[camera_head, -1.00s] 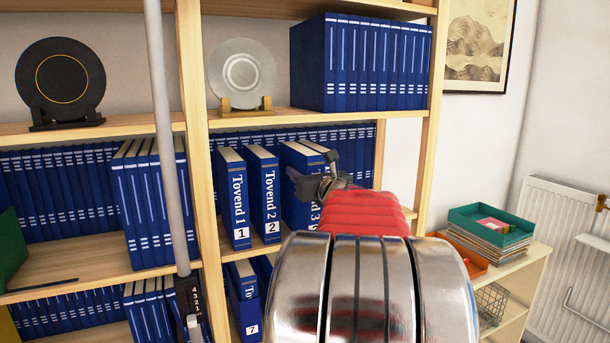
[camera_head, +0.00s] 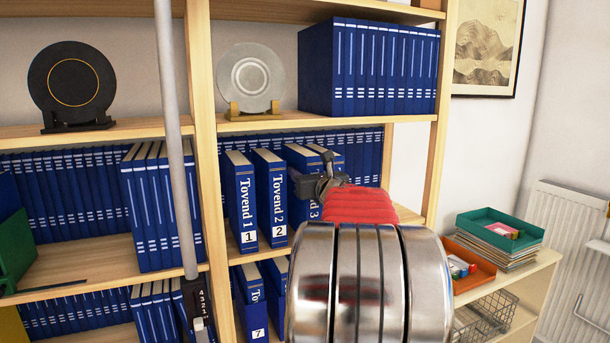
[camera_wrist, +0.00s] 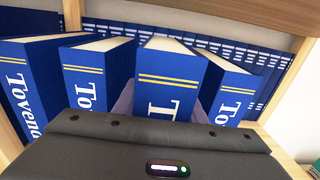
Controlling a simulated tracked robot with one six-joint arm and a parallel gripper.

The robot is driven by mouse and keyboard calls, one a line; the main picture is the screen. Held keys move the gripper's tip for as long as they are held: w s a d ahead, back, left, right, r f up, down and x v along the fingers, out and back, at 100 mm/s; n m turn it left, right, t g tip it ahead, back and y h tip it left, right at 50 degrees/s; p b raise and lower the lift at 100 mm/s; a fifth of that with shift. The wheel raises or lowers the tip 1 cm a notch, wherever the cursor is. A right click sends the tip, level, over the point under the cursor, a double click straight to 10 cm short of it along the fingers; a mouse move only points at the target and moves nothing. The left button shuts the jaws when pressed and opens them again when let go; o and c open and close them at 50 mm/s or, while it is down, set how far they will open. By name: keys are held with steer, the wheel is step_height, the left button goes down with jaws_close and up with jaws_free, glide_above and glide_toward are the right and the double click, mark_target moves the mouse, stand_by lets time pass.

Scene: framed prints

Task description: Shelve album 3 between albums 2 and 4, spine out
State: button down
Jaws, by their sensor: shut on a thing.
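Album 3 (camera_head: 302,190) is a blue binder standing upright on the middle shelf, its lettered spine facing out. My gripper (camera_head: 320,180) is shut on it, with a finger on each side; in the wrist view album 3 (camera_wrist: 165,85) stands in the middle, between my grippers' grey fingers. Album 2 (camera_head: 270,197) stands to its left, next to album 1 (camera_head: 241,200). In the wrist view album 4 (camera_wrist: 235,90) stands to its right, tilted in the picture. In the head view my gripper hides most of album 4 and part of album 3.
The wooden shelf (camera_head: 250,256) carries a row of blue binders (camera_head: 370,150) behind the albums. A shelf board (camera_head: 215,122) lies above, with a plate (camera_head: 249,78) and more binders on it. A shelf upright (camera_head: 441,110) stands to the right. Trays (camera_head: 499,232) lie farther right.

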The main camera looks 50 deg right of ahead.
steer(key=shift+w+d+f, duration=0.2)
steer(key=shift+w+d, duration=0.15)
steer(key=shift+w, duration=0.25)
steer(key=shift+w+d+f, duration=0.2)
steer(key=shift+w+d, duration=0.15)
steer(key=shift+w, duration=0.2)
steer(key=shift+w+d+f, duration=0.2)
steer(key=shift+w+d, duration=0.15)
steer(key=shift+w, duration=0.25)
steer(key=c, duration=1.4)
jaws_free()
steer(key=shift+c, duration=0.2)
steer(key=o, duration=0.4)
steer(key=shift+f, duration=0.1)
steer(key=v, duration=1.3)
steer(key=shift+s+a, duration=0.2)
steer(key=shift+s, duration=0.1)
